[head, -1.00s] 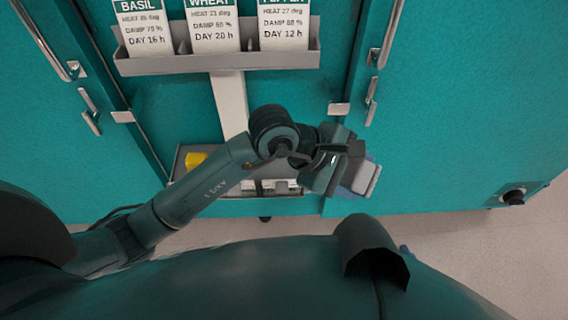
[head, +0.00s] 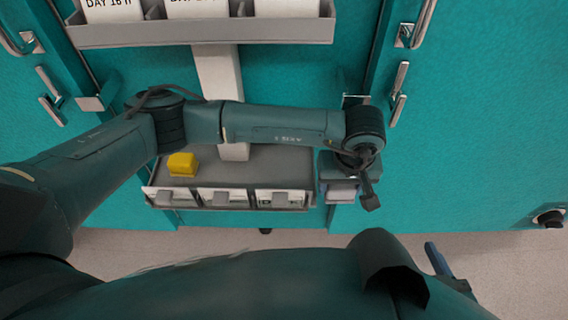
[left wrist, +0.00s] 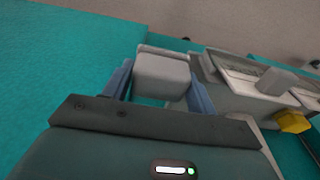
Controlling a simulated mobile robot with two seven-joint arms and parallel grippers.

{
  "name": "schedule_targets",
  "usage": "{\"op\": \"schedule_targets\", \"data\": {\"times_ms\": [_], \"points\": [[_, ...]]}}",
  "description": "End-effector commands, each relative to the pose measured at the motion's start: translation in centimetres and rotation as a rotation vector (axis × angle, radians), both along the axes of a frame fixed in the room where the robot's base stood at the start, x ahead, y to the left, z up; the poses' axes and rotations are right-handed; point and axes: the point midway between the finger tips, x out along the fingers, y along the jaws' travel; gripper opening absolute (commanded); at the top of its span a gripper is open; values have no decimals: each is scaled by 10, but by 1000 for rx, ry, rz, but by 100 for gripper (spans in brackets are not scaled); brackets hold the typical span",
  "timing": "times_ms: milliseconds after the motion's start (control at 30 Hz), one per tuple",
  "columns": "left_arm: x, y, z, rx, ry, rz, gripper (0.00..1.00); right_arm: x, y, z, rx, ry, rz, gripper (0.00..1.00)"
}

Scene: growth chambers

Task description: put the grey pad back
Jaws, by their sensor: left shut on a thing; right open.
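The grey pad (left wrist: 162,75) is a light grey block between the blue fingers of my left gripper (left wrist: 160,88) in the left wrist view. My left gripper is shut on it. In the head view my left gripper (head: 341,188) points down just right of the grey tray (head: 255,160), and the wrist mostly hides the pad.
A yellow block (head: 182,164) sits on the tray at the left. A grey card holder (head: 200,32) hangs above. Teal chamber doors with metal handles (head: 398,78) flank the tray. A dark knob (head: 548,218) is at far right. The floor in front is clear.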

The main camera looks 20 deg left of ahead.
Motion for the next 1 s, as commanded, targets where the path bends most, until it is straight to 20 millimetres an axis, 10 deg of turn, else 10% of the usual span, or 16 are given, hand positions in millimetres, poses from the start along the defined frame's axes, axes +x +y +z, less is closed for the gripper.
{"op": "schedule_targets", "data": {"times_ms": [233, 333, 500, 1000], "points": [[23, 69, 0, 6, 4, 9, 38, -1, -2, 5, 9, 0, -8, 59], [29, 94, -2, 8, 13, 7, 0, -1, -2, 6, 11, 0, -10, 59], [41, 126, -3, 3, 14, 1, 0, -2, -2, 7, 15, -1, -12, 59], [50, 140, -35, -3, 5, 1, 0, -2, -2, 2, 8, 4, -9, 59]]}}
